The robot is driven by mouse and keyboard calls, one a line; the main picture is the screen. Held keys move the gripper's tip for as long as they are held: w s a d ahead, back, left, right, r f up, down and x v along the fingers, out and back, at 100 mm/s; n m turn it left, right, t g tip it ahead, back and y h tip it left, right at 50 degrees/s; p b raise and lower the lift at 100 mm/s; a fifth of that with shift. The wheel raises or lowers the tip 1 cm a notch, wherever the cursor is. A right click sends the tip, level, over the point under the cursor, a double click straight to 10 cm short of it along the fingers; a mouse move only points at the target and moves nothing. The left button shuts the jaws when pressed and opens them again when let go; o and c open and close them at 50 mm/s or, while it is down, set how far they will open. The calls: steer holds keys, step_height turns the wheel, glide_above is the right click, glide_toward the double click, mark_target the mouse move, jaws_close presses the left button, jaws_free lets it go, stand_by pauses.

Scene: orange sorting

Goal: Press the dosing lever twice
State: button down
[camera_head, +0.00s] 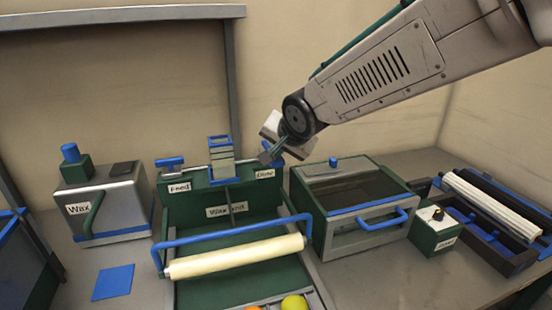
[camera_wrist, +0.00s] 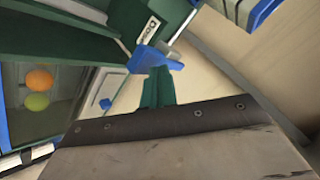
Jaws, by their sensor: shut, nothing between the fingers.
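The dosing lever is blue and sits above the "Dose" label (camera_head: 265,174) at the right of the green wax unit's back panel. In the head view my gripper (camera_head: 267,156) is in front of most of the lever, and only blue bits show beside it. In the wrist view the blue lever (camera_wrist: 150,58) lies right at the tip of my shut green fingers (camera_wrist: 157,85), beside the "Dose" label. The fingers point down at the lever and hold nothing. I cannot tell whether they touch it or how far it is pressed.
A blue feed lever (camera_head: 170,162) stands at the left of the same panel. A cream roller (camera_head: 235,257) under a blue bar crosses the front, with an orange and a green fruit (camera_head: 294,303) below. A lidded box (camera_head: 345,205) stands right, a wax tank (camera_head: 105,200) left.

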steer(key=shift+f, duration=1.35)
stand_by(1.0)
stand_by(0.4)
steer(key=shift+r, duration=1.9)
steer(key=shift+r, duration=0.1)
steer(key=shift+r, duration=2.4)
